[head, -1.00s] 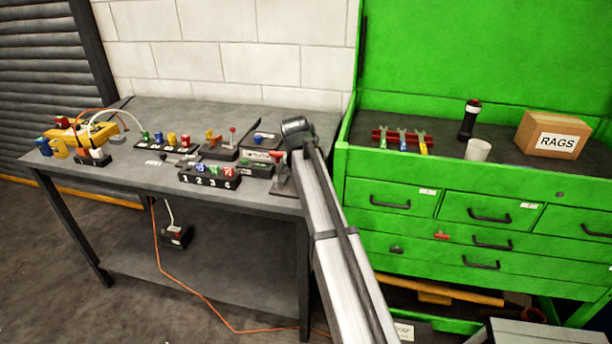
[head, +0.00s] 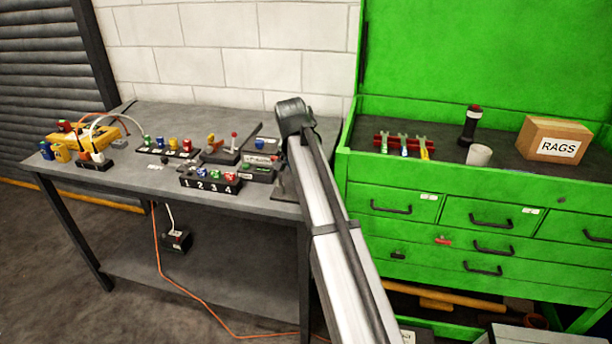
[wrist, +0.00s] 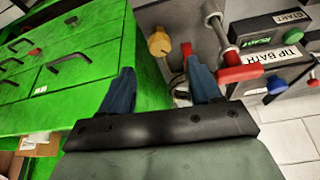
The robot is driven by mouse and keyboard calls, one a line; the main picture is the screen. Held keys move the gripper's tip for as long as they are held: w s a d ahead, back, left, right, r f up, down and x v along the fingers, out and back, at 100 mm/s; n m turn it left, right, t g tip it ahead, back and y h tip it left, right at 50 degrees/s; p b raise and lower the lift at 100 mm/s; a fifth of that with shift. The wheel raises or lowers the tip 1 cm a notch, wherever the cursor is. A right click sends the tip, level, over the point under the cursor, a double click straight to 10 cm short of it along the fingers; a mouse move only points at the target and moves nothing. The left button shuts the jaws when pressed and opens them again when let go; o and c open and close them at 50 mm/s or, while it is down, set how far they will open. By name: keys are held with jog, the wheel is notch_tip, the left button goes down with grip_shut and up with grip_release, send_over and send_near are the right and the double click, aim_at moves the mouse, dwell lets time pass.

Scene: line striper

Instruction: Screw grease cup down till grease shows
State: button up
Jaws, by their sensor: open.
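In the wrist view my gripper (wrist: 161,68) is open, its two blue fingers apart with nothing between the tips. Beyond and between the fingertips is a brass-yellow knob (wrist: 160,43), which may be the grease cup; I cannot tell for sure. A red lever (wrist: 242,72) on a metal rod lies just right of the right finger, and they overlap in the picture. I cannot tell whether they touch. No grease can be made out. In the head view my arm hides the gripper and the bench's right end.
The grey bench (head: 245,112) carries a numbered block (head: 210,183), a tip bath box (head: 258,172) and a yellow device (head: 80,137).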

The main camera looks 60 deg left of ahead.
jog(key=v, duration=0.6)
jog(key=shift+s+r, duration=0.1)
dwell(0.6)
